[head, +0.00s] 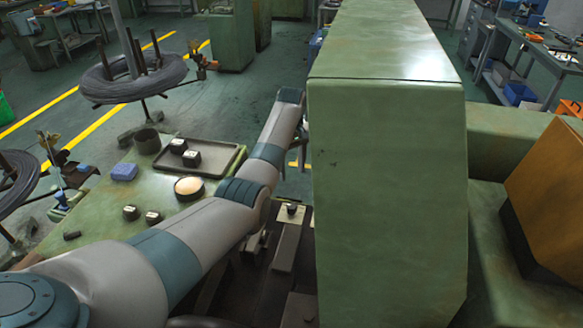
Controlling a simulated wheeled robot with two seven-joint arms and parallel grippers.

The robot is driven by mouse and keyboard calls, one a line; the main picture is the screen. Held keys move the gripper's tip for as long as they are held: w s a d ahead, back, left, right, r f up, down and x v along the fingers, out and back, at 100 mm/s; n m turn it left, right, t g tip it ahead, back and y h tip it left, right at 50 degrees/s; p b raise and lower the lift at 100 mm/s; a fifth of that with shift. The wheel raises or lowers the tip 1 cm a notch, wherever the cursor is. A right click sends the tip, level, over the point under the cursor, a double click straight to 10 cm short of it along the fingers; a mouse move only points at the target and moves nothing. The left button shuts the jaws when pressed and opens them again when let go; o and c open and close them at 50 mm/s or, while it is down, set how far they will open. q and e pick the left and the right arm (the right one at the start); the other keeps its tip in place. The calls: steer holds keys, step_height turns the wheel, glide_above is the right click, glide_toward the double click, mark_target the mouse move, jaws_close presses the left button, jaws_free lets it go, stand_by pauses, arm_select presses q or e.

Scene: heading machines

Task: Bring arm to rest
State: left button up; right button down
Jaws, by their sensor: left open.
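My left arm (205,225) reaches from the lower left, over the edge of the green table, to beside the tall green machine housing (388,190). Its wrist end bends down at the housing's left edge. My left gripper (303,138) shows only as a small sliver there, mostly hidden behind the wrist and the housing. It is open, and nothing is seen in it. My right gripper is not in view.
The green table (110,222) carries a tray (222,151) with dark blocks, a dark cup (147,141), a blue block (124,172) and a round tan-topped container (189,188). A wire coil (130,85) stands behind. An orange-brown box (550,195) is at right.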

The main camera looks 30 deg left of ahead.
arm_select(q)
steer(key=shift+r, duration=0.75)
